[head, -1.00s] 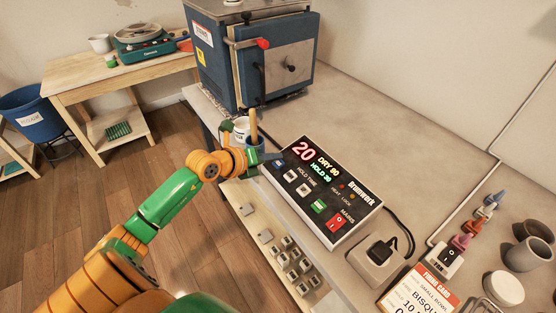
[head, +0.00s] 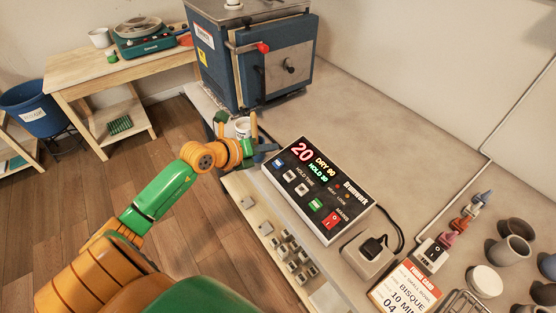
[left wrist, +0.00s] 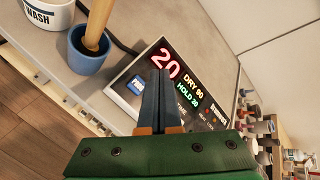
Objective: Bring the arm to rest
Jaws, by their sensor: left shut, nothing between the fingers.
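My left arm reaches in from the left in the head view. Its left gripper (head: 269,148) is over the near edge of the counter, beside the upper left corner of the control box (head: 320,184). In the left wrist view the two dark fingers (left wrist: 159,88) lie together with nothing between them, in front of the control box (left wrist: 140,84). Whether the fingertips touch the box cannot be told. My right gripper is not in view.
A blue cup (left wrist: 90,50) with a wooden handle and a white WASH tub (left wrist: 48,12) stand close to the gripper. A blue kiln (head: 255,60) stands behind. A firing card (head: 405,285) and several pots are at the right. The counter behind the box is clear.

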